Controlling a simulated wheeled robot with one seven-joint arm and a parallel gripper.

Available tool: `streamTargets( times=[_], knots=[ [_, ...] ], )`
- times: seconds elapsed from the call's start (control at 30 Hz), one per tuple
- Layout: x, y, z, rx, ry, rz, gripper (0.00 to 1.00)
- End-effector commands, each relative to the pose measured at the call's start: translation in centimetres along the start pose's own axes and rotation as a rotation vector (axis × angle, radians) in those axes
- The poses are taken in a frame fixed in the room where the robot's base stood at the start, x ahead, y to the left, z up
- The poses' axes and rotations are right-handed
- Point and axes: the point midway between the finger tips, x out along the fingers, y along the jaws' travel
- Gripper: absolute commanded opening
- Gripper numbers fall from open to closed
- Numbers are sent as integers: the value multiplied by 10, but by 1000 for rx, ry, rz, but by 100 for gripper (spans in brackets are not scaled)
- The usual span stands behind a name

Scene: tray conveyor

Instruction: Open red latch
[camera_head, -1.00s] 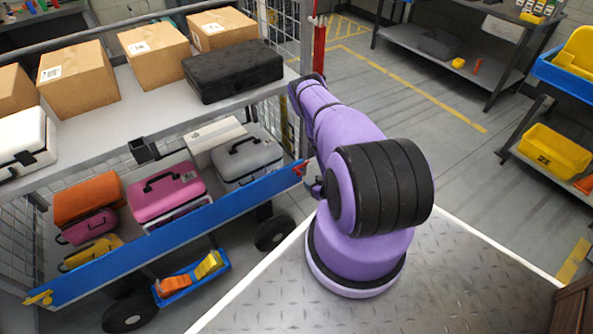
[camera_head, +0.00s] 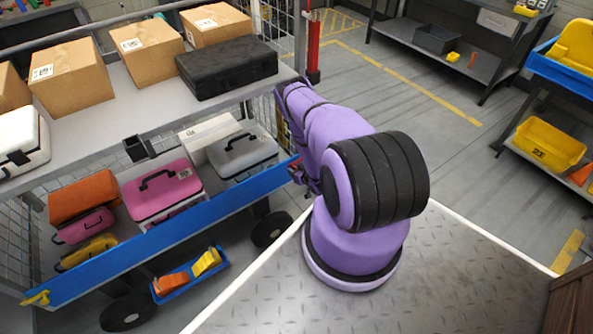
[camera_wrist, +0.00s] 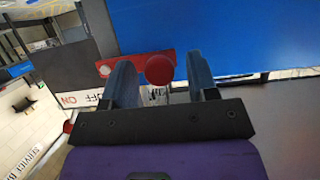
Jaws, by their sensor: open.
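The red latch shows in the wrist view as a round red knob (camera_wrist: 159,69) with a flat red piece (camera_wrist: 134,68) to its left. My gripper (camera_wrist: 159,62) is open, with one blue-grey finger on each side of the knob. I cannot tell whether either finger touches it. The blue bar (camera_head: 165,235) of the cart carries the latch at its right end; it also fills the upper right of the wrist view (camera_wrist: 240,35). In the head view, my arm and gripper hide most of the latch.
A yellow latch (camera_head: 37,298) sits at the bar's left end. Pink (camera_head: 160,190) and grey (camera_head: 243,156) cases stand on the lower shelf behind the bar. A black case (camera_head: 228,68) and cardboard boxes are on the upper shelf. A red post (camera_head: 314,45) rises behind my arm.

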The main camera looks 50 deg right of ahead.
Motion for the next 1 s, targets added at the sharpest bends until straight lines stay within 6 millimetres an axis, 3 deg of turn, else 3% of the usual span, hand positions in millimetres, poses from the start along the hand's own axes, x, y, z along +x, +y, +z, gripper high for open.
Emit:
streamTargets(
  times=[0.07,0.3,0.67,1.0],
  knots=[
    [0,0,0,0,0,0,54],
    [0,0,0,0,0,0,1],
    [-1,1,-2,33,0,-13,0],
    [-7,6,-16,234,1,-93,0]
  ],
)
